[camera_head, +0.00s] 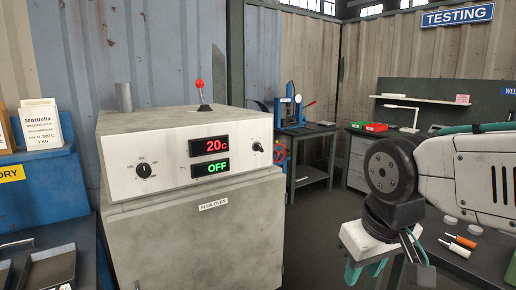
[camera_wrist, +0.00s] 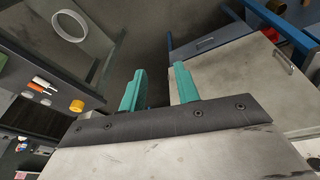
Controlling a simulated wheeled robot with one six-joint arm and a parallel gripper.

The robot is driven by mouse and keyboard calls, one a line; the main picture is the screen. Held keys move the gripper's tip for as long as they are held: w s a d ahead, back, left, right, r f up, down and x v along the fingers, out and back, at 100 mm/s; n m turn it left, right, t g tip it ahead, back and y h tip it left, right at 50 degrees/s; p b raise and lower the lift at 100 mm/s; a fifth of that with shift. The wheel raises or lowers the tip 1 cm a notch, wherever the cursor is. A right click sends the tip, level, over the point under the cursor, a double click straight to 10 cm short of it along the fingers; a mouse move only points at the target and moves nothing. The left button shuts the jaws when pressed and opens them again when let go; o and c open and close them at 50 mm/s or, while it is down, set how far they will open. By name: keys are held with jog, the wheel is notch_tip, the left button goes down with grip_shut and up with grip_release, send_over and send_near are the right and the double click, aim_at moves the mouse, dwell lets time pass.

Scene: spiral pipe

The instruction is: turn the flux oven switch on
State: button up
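The flux oven (camera_head: 200,225) is a pale grey box at left centre in the head view, labelled "FLUX OVEN".
A red-knobbed lever (camera_head: 199,88) stands on the oven top. A dark bench with orange and white tools (camera_head: 459,243) lies under my arm at right. A blue press (camera_head: 290,108) stands on a table behind. Open floor lies between oven and bench.

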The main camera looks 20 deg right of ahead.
jog(key=w+d+r+n+t, duration=0.15)
jog(key=w+t, duration=0.25)
jog(key=w, duration=0.8)
jog(key=w+d+r+n+t, duration=0.1)
jog(key=w+d+r+t, duration=0.2)
jog(key=w, duration=0.8)
jog(key=n+t+y, duration=0.6)
jog(key=n+t, duration=0.1)
send_near(261, 148)
jog(key=w, duration=0.2)
jog(key=x, duration=0.7)
jog(key=shift+a, duration=0.35)
jog(key=c, duration=0.6)
